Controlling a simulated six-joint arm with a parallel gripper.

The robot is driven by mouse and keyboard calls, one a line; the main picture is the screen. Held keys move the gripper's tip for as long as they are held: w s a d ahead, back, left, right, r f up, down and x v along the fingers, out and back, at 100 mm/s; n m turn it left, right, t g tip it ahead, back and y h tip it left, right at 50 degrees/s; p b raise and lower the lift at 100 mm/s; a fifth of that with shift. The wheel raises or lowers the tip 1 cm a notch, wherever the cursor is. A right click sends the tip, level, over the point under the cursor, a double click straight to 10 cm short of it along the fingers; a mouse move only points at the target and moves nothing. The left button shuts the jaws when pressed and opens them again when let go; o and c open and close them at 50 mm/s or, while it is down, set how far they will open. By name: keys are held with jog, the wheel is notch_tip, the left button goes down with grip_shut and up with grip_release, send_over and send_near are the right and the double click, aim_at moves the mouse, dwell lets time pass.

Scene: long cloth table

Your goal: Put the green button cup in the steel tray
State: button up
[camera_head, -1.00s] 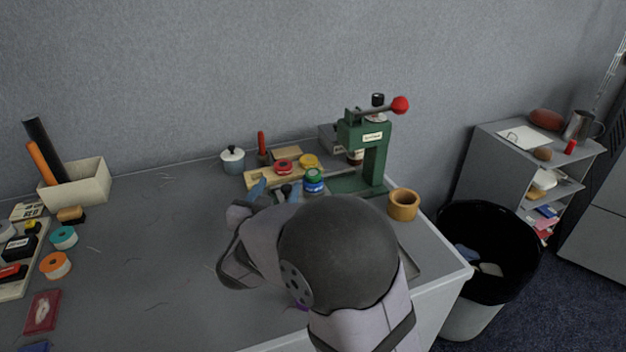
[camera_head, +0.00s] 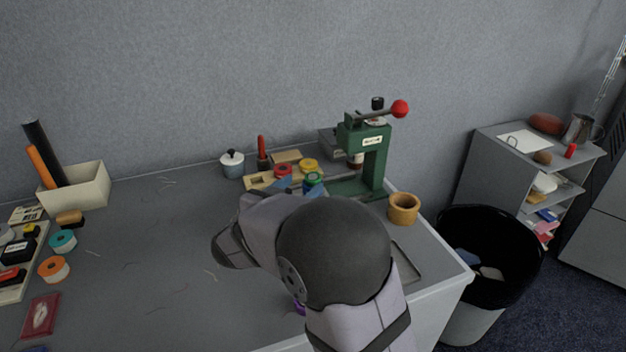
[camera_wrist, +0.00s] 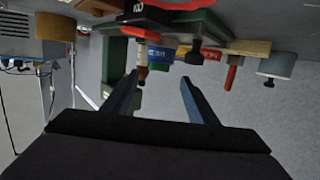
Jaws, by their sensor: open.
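The green button cup (camera_head: 313,180), green-topped with a blue band, stands on the table left of the green press, partly hidden by my arm. In the wrist view, which looks upside down, the green cup (camera_wrist: 158,66) appears beyond and between my fingertips, apart from them. My gripper (camera_wrist: 160,84) is open, its two blue fingers spread with nothing between them. In the head view my arm hides most of the gripper. The steel tray (camera_head: 412,272) lies near the table's right front corner, mostly hidden behind my arm, with its right edge showing.
A red cup (camera_head: 283,170) and a yellow one (camera_head: 309,165) are close by. A tan ring-shaped pot (camera_head: 403,208) stands behind the tray.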

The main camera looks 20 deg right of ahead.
aim_at(314, 175)
jog(key=shift+x, duration=2.55)
jog(key=shift+d, duration=0.1)
jog(key=c, duration=1.2)
jog(key=shift+c, duration=0.2)
jog(key=shift+r, duration=0.1)
notch_tip(314, 175, up, 10)
jog(key=p, duration=0.2)
